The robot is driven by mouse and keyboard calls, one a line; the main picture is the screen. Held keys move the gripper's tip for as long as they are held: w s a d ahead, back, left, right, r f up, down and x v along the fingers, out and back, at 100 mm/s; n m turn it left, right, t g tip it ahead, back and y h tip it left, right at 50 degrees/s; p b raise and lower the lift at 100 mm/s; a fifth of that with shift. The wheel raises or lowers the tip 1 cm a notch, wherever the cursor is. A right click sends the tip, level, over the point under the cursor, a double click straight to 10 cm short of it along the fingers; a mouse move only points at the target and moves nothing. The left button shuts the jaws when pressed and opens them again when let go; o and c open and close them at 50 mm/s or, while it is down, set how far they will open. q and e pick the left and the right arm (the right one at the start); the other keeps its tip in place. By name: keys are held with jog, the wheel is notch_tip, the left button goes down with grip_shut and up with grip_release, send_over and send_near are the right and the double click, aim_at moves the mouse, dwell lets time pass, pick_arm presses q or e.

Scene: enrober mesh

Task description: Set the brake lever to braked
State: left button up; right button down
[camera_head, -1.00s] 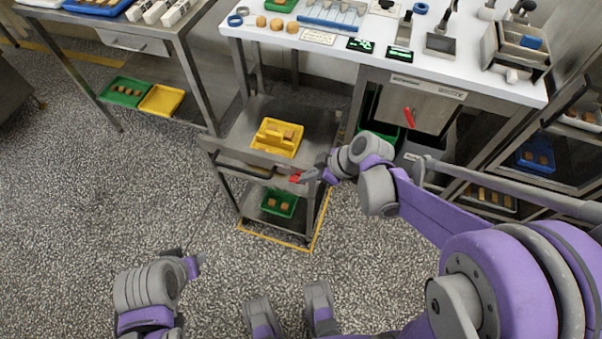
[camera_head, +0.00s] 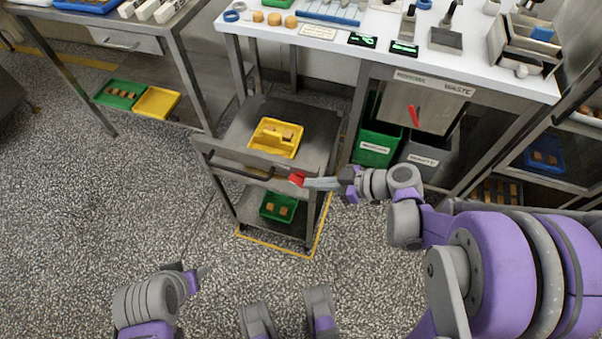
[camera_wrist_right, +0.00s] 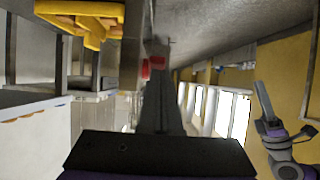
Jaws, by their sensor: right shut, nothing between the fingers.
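The red brake lever (camera_head: 296,179) is at the front right corner of the steel cart (camera_head: 240,118), just below its top shelf. My right gripper (camera_head: 309,183) comes from the right with its fingertips at the lever, shut with nothing between the fingers. I cannot tell whether it touches the lever. In the right wrist view red parts (camera_wrist_right: 157,62) show at the far end of the dark fingers, partly hidden by them. My left gripper (camera_head: 201,271) is low over the floor, away from the cart; its jaw opening is unclear.
A yellow crate (camera_head: 262,146) stands on the cart's top and a green tray (camera_head: 268,207) on its lower shelf. Another red lever (camera_head: 413,116) is on the waste panel under the white worktable. A green bin (camera_head: 374,152) and a grey bin (camera_head: 420,172) stand below. Floor in front is clear.

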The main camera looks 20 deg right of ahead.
pick_arm(q)
jog(key=shift+r, duration=0.1)
pick_arm(e)
jog(key=shift+w+a, duration=0.1)
pick_arm(q)
jog(key=shift+r, duration=0.15)
pick_arm(e)
jog(key=shift+w+a+r, duration=0.2)
jog(key=shift+w+a, duration=0.15)
jog(key=shift+a, duration=0.2)
